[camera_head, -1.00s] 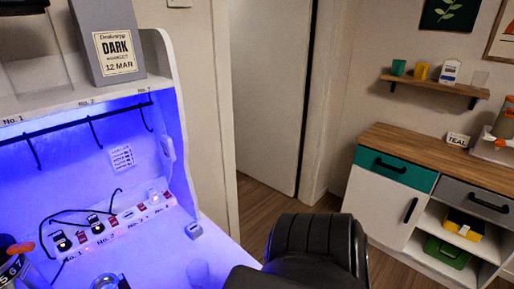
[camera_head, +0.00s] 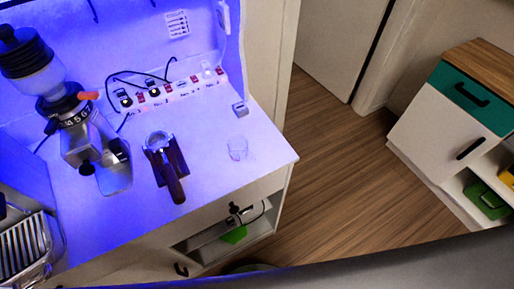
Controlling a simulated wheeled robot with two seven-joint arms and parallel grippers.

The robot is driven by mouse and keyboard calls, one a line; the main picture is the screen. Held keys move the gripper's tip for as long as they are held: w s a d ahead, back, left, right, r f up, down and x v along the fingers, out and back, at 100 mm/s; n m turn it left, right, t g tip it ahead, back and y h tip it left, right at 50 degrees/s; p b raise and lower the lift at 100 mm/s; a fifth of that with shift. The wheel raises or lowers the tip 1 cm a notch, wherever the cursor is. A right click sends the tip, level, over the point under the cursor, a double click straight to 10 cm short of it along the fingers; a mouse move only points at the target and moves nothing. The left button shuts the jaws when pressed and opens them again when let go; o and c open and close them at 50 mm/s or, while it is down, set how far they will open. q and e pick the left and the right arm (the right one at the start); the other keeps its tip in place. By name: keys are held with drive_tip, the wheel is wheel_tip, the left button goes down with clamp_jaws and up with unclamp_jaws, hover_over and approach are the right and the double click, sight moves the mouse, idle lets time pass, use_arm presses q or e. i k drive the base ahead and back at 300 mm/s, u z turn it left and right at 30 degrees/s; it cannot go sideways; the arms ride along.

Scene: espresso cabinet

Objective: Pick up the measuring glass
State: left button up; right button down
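A small clear glass (camera_head: 238,149), which looks like the measuring glass, stands on the right part of the white counter (camera_head: 215,185), near its right edge. It is see-through and faint against the lit surface, so any marks on it cannot be made out. Nothing touches it. Neither of my grippers is in view.
A portafilter (camera_head: 166,165) lies left of the glass, its dark handle toward the front. A grinder (camera_head: 75,110) stands further left. A power strip (camera_head: 165,93) with black cables runs along the back. A small grey block (camera_head: 240,108) sits behind the glass.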

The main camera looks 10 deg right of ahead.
sight(238, 146)
drive_tip(key=z, duration=1.95)
drive_tip(key=k, duration=1.2)
drive_tip(key=u, duration=1.65)
